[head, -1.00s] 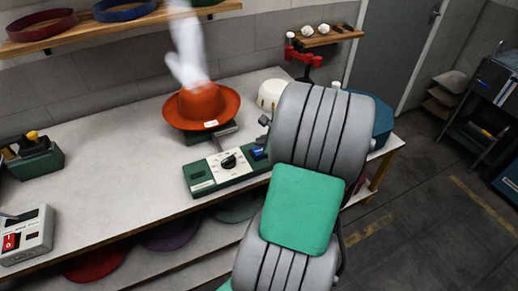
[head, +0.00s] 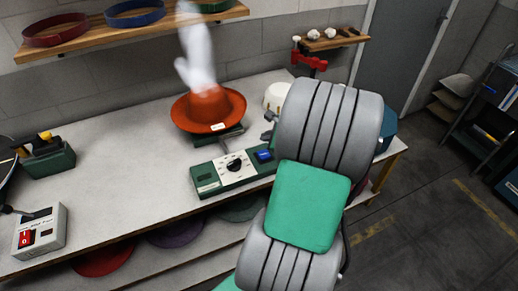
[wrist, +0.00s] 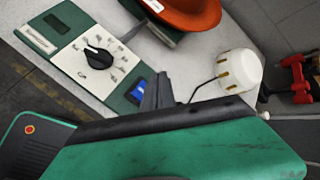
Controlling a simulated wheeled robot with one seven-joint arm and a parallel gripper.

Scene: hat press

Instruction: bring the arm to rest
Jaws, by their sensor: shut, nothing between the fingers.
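My gripper (wrist: 158,92) shows in the wrist view with its dark fingers together and nothing between them. It is in the air near the blue switch (wrist: 138,92) of the green control box. In the head view my arm's grey and green links hide most of the gripper; a small dark part shows beside the box. The control box (head: 206,181), with a white dial panel, stands on the bench. An orange hat (head: 183,117) sits on the press behind it, with white steam rising from it. The hat's brim also shows in the wrist view (wrist: 190,15).
A white pot (head: 276,97) stands right of the hat, and a red clamp (head: 309,58) is behind it. Hat bands lie on the shelf (head: 120,36). Open floor is at right.

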